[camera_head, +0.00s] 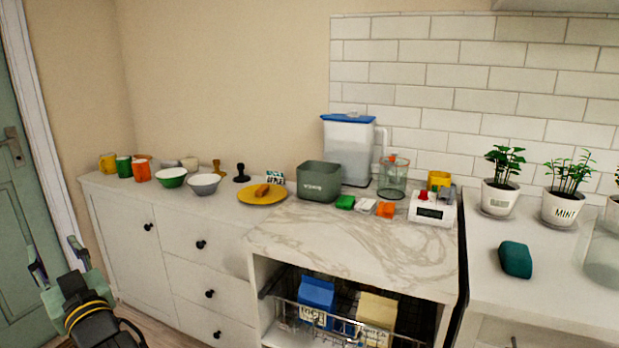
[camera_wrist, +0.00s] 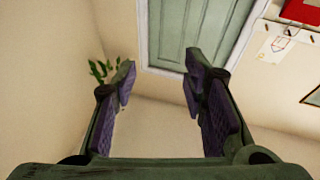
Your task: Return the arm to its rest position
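My gripper (camera_head: 56,262) is at the lower left in the head view, raised in front of the white cabinet and near the green door. Its two fingers stand apart with nothing between them. In the wrist view my gripper (camera_wrist: 160,88) also shows open and empty, its dark finger pads facing each other. Beyond the fingers that view shows a wall, a green door (camera_wrist: 192,30) and a green plant (camera_wrist: 100,72). My gripper touches nothing that I can see.
A white cabinet (camera_head: 125,232) carries cups, bowls and a yellow plate (camera_head: 250,197). A marble-topped counter (camera_head: 340,238) holds a grey-green bin (camera_head: 319,182) and small items, with a wire basket below. Potted plants (camera_head: 500,190) stand at right. The door (camera_head: 20,215) is at far left.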

